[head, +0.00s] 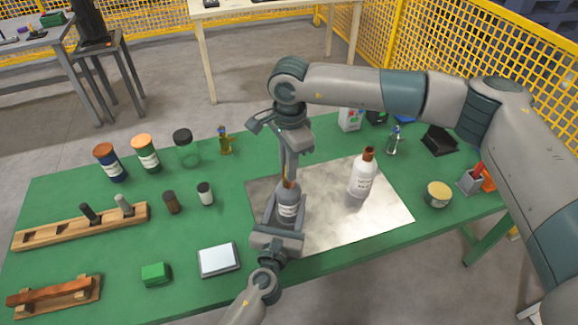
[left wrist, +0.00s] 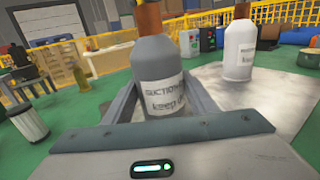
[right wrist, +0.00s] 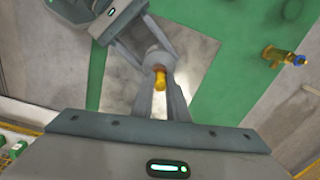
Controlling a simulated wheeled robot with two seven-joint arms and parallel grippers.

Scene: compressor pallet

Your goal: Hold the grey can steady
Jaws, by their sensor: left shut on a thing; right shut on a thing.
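The grey can (head: 288,205) stands upright on the metal sheet, with a label on its front and an orange-brown top. My left gripper (head: 280,215) is shut around its body from the front; the left wrist view shows the can (left wrist: 163,75) between the fingers. My right gripper (head: 289,178) reaches down from above and is shut on the can's orange-brown top (right wrist: 160,80). The right fingers partly hide the top in the head view. The can's lower part is hidden by the left gripper.
A white bottle (head: 361,178) with a brown top stands to the right on the metal sheet (head: 385,220). A tin (head: 438,193) is further right. Jars, a small white container (head: 205,194) and a wooden rack (head: 80,227) stand left. A grey-white pad (head: 218,260) lies at the front.

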